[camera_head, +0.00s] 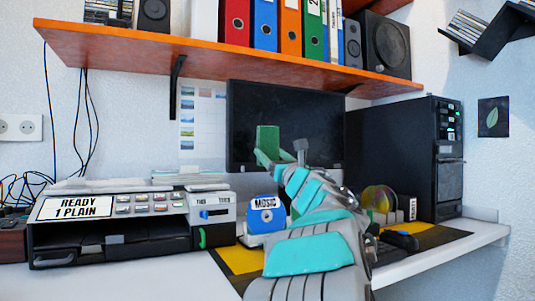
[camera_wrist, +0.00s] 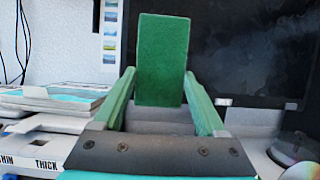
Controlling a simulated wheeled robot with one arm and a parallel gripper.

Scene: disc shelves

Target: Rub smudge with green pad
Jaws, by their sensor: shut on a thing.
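The green pad (camera_head: 268,136) is a flat upright block, held up in front of the dark monitor screen (camera_head: 312,120). My gripper (camera_head: 270,155) is shut on it. In the wrist view the pad (camera_wrist: 162,58) stands between the two green fingers of my gripper (camera_wrist: 160,78), against the left part of the monitor (camera_wrist: 260,50). I cannot tell whether the pad touches the screen. The smudge does not show clearly; the screen has only faint lighter marks, and the pad and arm hide part of it.
A printer (camera_head: 120,220) stands at the left, with a blue MUSIC box (camera_head: 264,215) beside it. A black computer tower (camera_head: 405,155) stands right of the monitor. An orange shelf (camera_head: 220,55) with binders and speakers hangs above. Discs (camera_head: 379,199) stand right of my arm.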

